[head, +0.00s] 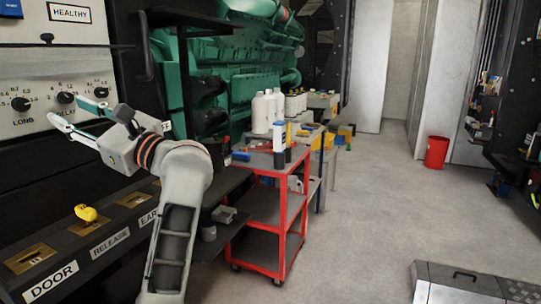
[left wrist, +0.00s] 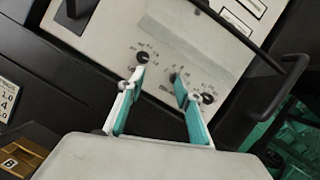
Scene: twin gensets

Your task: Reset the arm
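My left arm rises from the bottom of the head view. Its left gripper (head: 72,113) points left, in front of a pale control panel (head: 85,33) with several black knobs. The fingers, pale with teal pads, are spread apart with nothing between them. In the left wrist view the same open gripper (left wrist: 160,85) points at the panel (left wrist: 178,35), with knobs (left wrist: 207,98) showing around its fingertips. I cannot tell whether a fingertip touches the panel. My right gripper is in neither view.
A dark ledge with labels, brass plates and a yellow knob (head: 86,213) lies below the arm. A red cart (head: 270,203) with bottles stands right of it. A red bin (head: 436,152) and grey case (head: 470,284) stand on the otherwise open floor at right.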

